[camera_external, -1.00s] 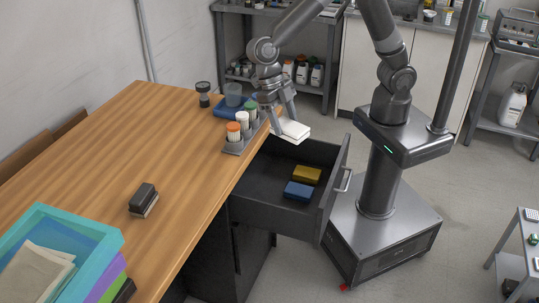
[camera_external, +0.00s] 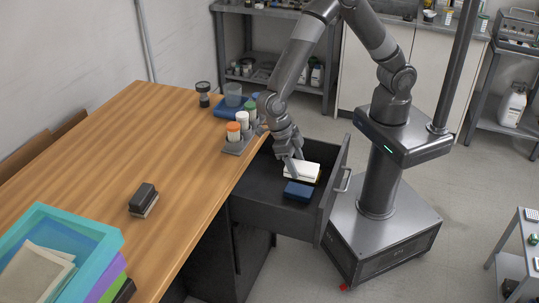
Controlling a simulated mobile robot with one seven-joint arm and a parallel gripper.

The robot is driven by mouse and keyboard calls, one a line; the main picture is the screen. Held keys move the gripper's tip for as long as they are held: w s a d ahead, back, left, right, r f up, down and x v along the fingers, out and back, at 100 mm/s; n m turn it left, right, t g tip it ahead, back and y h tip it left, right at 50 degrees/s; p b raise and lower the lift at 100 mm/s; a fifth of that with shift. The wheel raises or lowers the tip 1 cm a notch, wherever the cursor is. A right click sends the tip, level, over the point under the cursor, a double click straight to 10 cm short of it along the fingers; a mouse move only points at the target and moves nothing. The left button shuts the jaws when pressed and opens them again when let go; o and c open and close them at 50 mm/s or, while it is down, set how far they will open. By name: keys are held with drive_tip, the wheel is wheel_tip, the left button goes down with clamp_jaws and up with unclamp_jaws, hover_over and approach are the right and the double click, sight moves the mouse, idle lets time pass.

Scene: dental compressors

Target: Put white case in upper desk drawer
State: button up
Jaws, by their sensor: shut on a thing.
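The white case (camera_external: 303,171) is inside the open upper desk drawer (camera_external: 265,197), low over the back part of its floor, near the right wall. My gripper (camera_external: 291,168) reaches down into the drawer and is shut on the left end of the case. The case covers most of a yellow block that lies in the drawer. A blue block (camera_external: 299,191) lies in front of the case. Whether the case touches the yellow block cannot be told.
The wooden desk top (camera_external: 165,150) is beside the drawer. A rack with several capped bottles (camera_external: 239,134) stands at the desk edge close to my arm. A dark stamp (camera_external: 143,200) and a turquoise tray (camera_external: 100,243) are farther left. The drawer's left part is clear.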

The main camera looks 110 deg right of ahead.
wheel_tip(320, 180, down, 18)
drive_tip(key=shift+r, duration=0.15)
idle(0.3)
drive_tip(key=shift+f, duration=0.6)
drive_tip(key=o, duration=1)
drive_tip(key=shift+r, duration=0.1)
